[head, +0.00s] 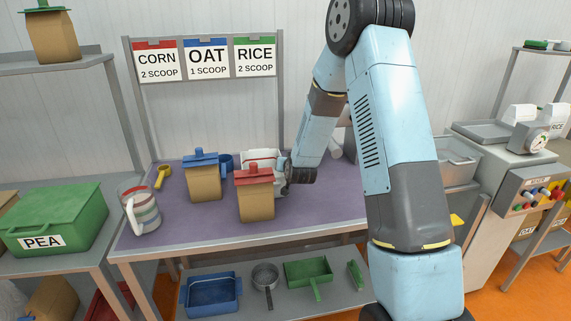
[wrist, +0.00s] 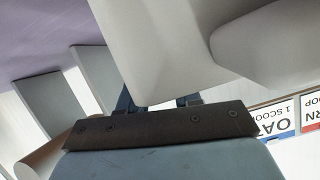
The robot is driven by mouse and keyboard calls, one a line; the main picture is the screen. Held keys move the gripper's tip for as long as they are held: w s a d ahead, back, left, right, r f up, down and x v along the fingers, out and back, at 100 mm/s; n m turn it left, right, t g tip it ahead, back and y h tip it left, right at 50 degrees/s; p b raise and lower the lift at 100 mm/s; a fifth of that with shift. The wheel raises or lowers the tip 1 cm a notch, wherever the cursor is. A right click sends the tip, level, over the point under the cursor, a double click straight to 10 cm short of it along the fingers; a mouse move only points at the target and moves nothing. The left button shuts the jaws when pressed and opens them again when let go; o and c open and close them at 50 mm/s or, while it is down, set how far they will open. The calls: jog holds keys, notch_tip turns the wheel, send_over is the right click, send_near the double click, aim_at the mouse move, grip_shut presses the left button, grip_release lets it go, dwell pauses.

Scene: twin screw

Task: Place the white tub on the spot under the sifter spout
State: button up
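A white container, apparently the white tub (head: 262,156), stands at the back of the purple-topped table, partly hidden by the red-lidded canister. My gripper (head: 285,186) is low over the table at the tub's right side, its fingers mostly hidden in the head view. In the wrist view, a large pale surface, likely the tub (wrist: 165,45), fills the space in front of my gripper (wrist: 158,98) and hides the fingertips. I cannot tell whether the fingers grip it. The sifter spout and the spot under it cannot be made out; my arm covers part of that area.
A red-lidded canister (head: 254,195) and a blue-lidded canister (head: 202,178) stand close to the tub. A clear jug (head: 139,211) and yellow scoop (head: 162,176) are at left. The purple table top (head: 310,211) is clear at front right. A sign rack (head: 205,60) rises behind.

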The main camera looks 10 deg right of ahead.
jog(key=s+d+r+g, duration=0.1)
jog(key=s+r+g, duration=0.1)
jog(key=s+r, duration=0.5)
jog(key=s+d+r+n+g, duration=0.1)
jog(key=s+r+g, duration=0.1)
jog(key=s+r, duration=0.6)
jog(key=s+d+r+n+g, duration=0.1)
jog(key=s+r, duration=0.7)
jog(key=s, duration=1)
jog(key=shift+s+d+g, duration=0.2)
jog(key=shift+g, duration=0.2)
jog(key=shift+o, duration=0.4)
jog(key=s+d+r+g, duration=0.1)
jog(key=s+r+g, duration=0.1)
jog(key=s, duration=1)
jog(key=shift+s+d+r, duration=0.25)
jog(key=shift+d, duration=0.05)
jog(key=shift+o, duration=0.6)
jog(key=shift+s, duration=0.2)
